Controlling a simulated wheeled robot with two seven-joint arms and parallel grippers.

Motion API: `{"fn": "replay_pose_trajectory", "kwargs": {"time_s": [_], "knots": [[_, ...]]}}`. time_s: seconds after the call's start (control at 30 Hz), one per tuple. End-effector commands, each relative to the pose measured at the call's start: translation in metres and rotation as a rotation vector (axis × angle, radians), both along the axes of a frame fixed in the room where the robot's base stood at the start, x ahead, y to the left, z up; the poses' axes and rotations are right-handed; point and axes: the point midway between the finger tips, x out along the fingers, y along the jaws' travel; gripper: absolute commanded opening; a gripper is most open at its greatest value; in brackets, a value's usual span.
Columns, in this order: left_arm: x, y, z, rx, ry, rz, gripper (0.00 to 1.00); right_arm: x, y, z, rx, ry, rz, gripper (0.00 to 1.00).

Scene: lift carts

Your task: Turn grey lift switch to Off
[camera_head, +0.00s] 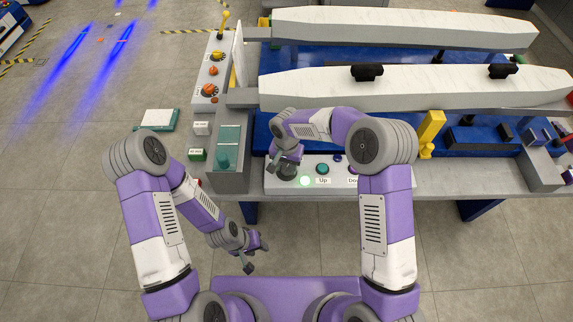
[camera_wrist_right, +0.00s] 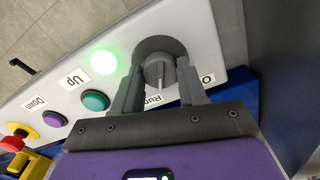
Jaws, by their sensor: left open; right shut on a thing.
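The grey lift switch (camera_wrist_right: 160,72) is a round knob with a pale pointer mark, on a light grey control panel (camera_wrist_right: 215,52). In the right wrist view a "Run" label (camera_wrist_right: 153,99) and a partly hidden label starting with "O" (camera_wrist_right: 207,78) sit near it. My right gripper (camera_wrist_right: 158,80) is shut on the knob, one finger on each side. In the head view the right gripper (camera_head: 285,165) is over the panel's left end and mostly hides the switch. My left gripper (camera_head: 259,256) is open and empty, low in front of the bench.
A lit green lamp (camera_wrist_right: 101,62), a teal Up button (camera_wrist_right: 95,100), a purple Down button (camera_wrist_right: 55,119) and a red-topped knob (camera_wrist_right: 14,142) line the panel. White lift beams (camera_head: 420,88) lie behind. Floor to the left is mostly open.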

Motion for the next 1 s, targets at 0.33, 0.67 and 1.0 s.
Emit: {"fn": "replay_pose_trajectory", "kwargs": {"time_s": [0.33, 0.67, 1.0], "knots": [[0.000, 0.000, 0.003, 0.000, 0.000, 0.000, 0.43, 0.000, -0.001, 0.001, -0.001, 0.000, 0.236, 0.11], [0.000, 0.000, 0.007, 0.000, 0.000, 0.000, 0.43, 0.000, 0.000, 0.001, 0.000, -0.001, 0.549, 0.11], [0.000, 0.000, 0.012, 0.000, 0.000, 0.000, 0.43, 0.000, -0.001, 0.001, 0.000, 0.000, 0.828, 0.11]]}}
